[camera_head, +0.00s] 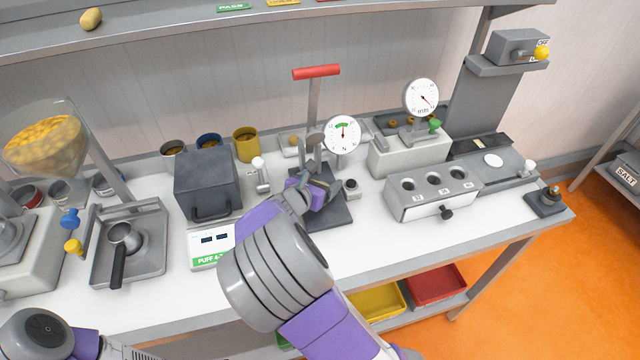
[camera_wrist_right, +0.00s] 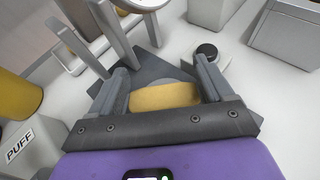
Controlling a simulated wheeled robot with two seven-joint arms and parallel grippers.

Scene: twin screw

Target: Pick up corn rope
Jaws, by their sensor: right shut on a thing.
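A yellow, short rope-like piece, which looks like the corn rope (camera_wrist_right: 165,96), lies between the fingers of my right gripper (camera_wrist_right: 163,92) in the right wrist view. The fingers are shut on its two sides. In the head view my right gripper (camera_head: 318,178) is over the dark base plate (camera_head: 325,213) of the red-handled press (camera_head: 316,72), and the yellow piece is hidden there. I cannot tell whether the piece still touches the plate. Only part of my left arm shows at the bottom left; its gripper is out of view.
The dial gauge (camera_head: 342,134) stands close behind my right gripper. A dark box (camera_head: 207,183) is to its left and a grey block with several holes (camera_head: 433,192) to its right. A yellow cup (camera_head: 246,145) stands behind. The front right of the white counter (camera_head: 400,245) is clear.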

